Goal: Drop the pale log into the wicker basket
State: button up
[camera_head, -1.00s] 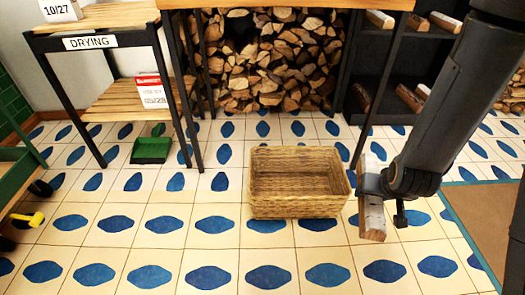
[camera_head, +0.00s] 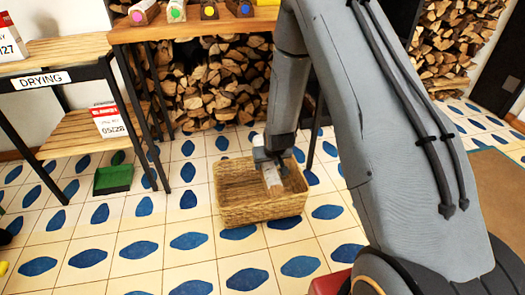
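The wicker basket (camera_head: 262,215) stands on the tiled floor near the middle of the head view, its top open. My gripper (camera_head: 268,163) is over the basket, reaching down from above. It is shut on the pale log (camera_head: 271,178), which hangs tilted at the basket's opening. The log's lower end shows against the basket's inside. I cannot tell whether it touches the basket. My arm hides part of the area behind.
A table with several colour-dotted logs (camera_head: 176,11) stands behind the basket, with a stack of firewood (camera_head: 205,85) under it. A drying rack (camera_head: 62,95) and a green dustpan (camera_head: 113,180) are at left. The floor in front is mostly clear.

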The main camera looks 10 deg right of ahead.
jog(key=w, duration=0.2)
jog(key=w+p, duration=0.1)
jog(key=w, duration=0.1)
jog(key=w+f+p, duration=0.1)
jog(key=w, duration=0.1)
jog(key=shift+w, duration=0.25)
jog(key=shift+w+f, duration=0.2)
jog(key=shift+w, duration=0.2)
notch_tip(320, 180, down, 6)
jog(key=b, duration=0.4)
jog(key=shift+r, duration=0.1)
jog(key=o, duration=1.7)
jog(key=shift+s, duration=0.1)
jog(key=p+v, duration=0.3)
jog(key=v, duration=0.4)
jog(key=shift+s+r, duration=0.1)
jog(key=shift+r, duration=0.25)
